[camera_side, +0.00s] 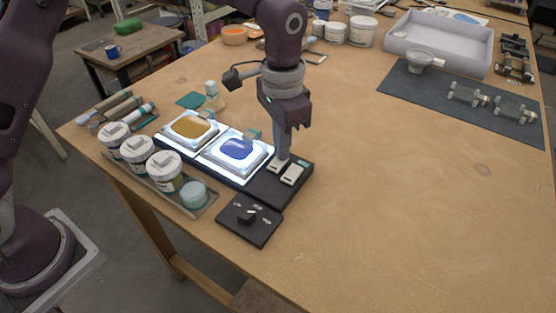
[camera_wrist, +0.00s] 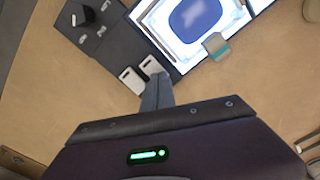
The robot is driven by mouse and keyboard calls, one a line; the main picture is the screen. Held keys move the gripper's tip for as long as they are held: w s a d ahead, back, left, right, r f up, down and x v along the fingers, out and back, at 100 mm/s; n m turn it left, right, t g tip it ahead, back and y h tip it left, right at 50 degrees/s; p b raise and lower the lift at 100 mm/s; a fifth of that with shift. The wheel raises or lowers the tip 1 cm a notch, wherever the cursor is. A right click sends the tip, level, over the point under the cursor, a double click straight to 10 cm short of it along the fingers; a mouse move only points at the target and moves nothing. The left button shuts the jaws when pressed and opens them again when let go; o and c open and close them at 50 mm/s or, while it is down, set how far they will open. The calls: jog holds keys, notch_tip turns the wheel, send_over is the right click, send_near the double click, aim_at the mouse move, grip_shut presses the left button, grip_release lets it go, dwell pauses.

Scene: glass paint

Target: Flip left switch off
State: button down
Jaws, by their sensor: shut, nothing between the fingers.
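Two pale rocker switches sit at the right end of the black light box (camera_side: 262,192). One switch (camera_side: 279,165) is nearer the lit panels, and the other switch (camera_side: 292,175) is beside it. In the wrist view, they show as the panel-side switch (camera_wrist: 151,66) and the outer switch (camera_wrist: 131,79). My gripper (camera_side: 282,155) points down, shut and empty, with its tips at the panel-side switch. In the wrist view the fingertips (camera_wrist: 157,90) are at that switch's lower edge; I cannot tell whether they touch. Both panels glow, under an amber tray (camera_side: 191,126) and a blue tray (camera_side: 238,149).
A black knob box (camera_side: 249,220) stands in front of the light box. White-lidded jars (camera_side: 164,171) stand on a tray at the left. A dark mat (camera_side: 460,100) and a grey bin (camera_side: 438,45) lie at the back right. The table's right middle is clear.

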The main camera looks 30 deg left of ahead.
jog(key=shift+f, duration=0.2)
jog(key=shift+r, duration=3.55)
jog(key=s+a+r+n+t, duration=0.3)
jog(key=s+a+r, duration=0.7)
jog(key=s, duration=0.1)
jog(key=s+a+f+n+t, duration=0.1)
jog(key=s+a, duration=0.2)
jog(key=s, duration=0.4)
jog(key=s+a+f+n+t, duration=0.1)
jog(key=s+a+n, duration=0.1)
jog(key=s, duration=0.5)
jog(key=shift+s+a+f+t, duration=0.25)
jog(key=shift+s+a+t, duration=0.05)
jog(key=shift+a, duration=0.2)
